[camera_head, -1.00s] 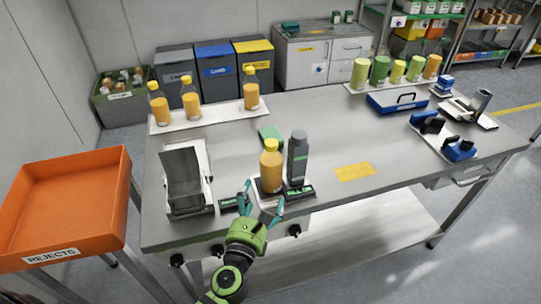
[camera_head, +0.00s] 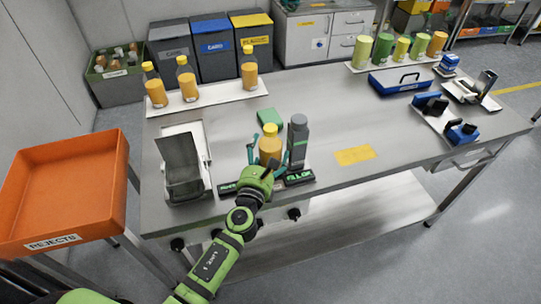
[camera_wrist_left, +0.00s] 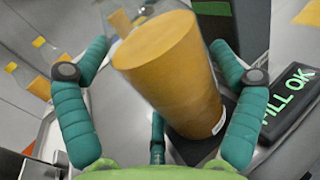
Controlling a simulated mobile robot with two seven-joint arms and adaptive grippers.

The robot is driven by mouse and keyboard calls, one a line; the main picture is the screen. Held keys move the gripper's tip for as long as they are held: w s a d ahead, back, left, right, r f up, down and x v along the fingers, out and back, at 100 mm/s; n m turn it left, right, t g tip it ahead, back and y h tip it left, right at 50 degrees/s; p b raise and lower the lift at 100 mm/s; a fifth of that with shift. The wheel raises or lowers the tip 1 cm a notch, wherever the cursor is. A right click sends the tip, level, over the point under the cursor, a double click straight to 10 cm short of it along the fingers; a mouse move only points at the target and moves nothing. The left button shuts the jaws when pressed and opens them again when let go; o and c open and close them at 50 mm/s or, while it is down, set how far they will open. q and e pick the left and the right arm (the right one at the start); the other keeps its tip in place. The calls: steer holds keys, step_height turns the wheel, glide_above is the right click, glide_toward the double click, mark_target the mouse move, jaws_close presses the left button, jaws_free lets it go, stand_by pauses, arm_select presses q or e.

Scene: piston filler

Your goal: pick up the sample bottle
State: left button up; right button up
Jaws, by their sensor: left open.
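The sample bottle (camera_head: 270,146), orange with a yellow cap, stands upright at the filler near the table's front edge. My left gripper (camera_head: 268,157) is open around it, with one teal finger on each side. In the left wrist view the bottle (camera_wrist_left: 175,72) is large between the spread fingers (camera_wrist_left: 161,60), with a gap visible on each side. Its base stands on a dark plate. My gripper's palm hides part of the filler base in the head view. My right gripper is not in view.
A grey filler column (camera_head: 298,138) stands close right of the bottle, above a display reading "FILL OK" (camera_wrist_left: 292,105). A grey tilted holder (camera_head: 182,165) is to the left. Several bottles stand at the back left. A yellow mat (camera_head: 354,155) lies right, with bare table around it.

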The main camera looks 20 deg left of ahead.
arm_select(q)
steer(key=c, duration=1.2)
steer(key=shift+r, duration=0.15)
steer(key=shift+c, duration=0.5)
